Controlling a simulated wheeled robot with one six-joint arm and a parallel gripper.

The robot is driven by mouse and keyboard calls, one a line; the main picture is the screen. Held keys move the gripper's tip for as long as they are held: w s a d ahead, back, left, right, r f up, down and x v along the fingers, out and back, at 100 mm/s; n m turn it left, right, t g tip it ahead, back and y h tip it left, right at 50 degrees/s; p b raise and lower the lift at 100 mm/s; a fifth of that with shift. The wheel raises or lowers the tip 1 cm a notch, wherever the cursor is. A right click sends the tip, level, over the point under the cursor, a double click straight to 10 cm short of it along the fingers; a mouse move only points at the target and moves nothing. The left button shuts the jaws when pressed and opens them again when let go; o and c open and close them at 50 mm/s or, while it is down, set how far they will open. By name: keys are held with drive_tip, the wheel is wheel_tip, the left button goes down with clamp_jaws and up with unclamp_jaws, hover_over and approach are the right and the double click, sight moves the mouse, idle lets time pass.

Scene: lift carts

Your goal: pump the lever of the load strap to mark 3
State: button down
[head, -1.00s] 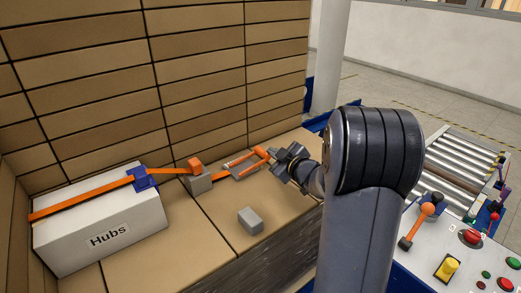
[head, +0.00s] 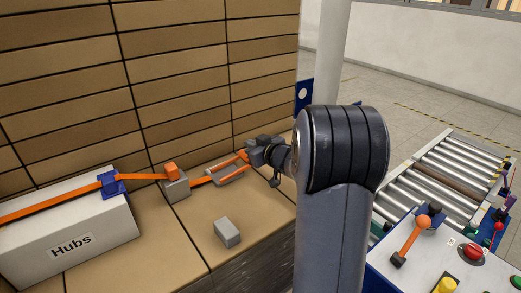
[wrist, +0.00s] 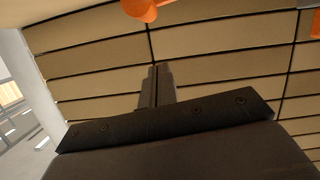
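The orange load strap (head: 50,207) runs over the white "Hubs" box (head: 88,245) and a grey block with an orange top (head: 175,187). It leads to a grey fitting with an orange lever (head: 228,170) on the brown cartons. My gripper (head: 262,156) is right at the lever's far right end, overlapping it in the head view. Whether it touches or grips the lever is hidden. In the wrist view the dark fingers (wrist: 157,87) stick up against the carton wall, and an orange rounded end (wrist: 143,8) shows at the top edge. No mark numbers are readable.
A loose grey block (head: 227,233) lies on the cartons in front of the strap. A stacked carton wall (head: 180,75) stands close behind. A control panel with an orange-knobbed lever (head: 412,240) and a roller conveyor (head: 440,175) are at the right.

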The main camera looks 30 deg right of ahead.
drive_tip(key=shift+x, duration=1)
wheel_tip(320, 180, down, 3)
drive_tip(key=shift+d+r+b, duration=0.1)
drive_tip(key=shift+d+b, duration=0.05)
drive_tip(key=shift+b, duration=0.25)
drive_tip(key=shift+d+f, duration=0.1)
drive_tip(key=shift+f, duration=0.5)
drive_tip(key=shift+f, duration=0.1)
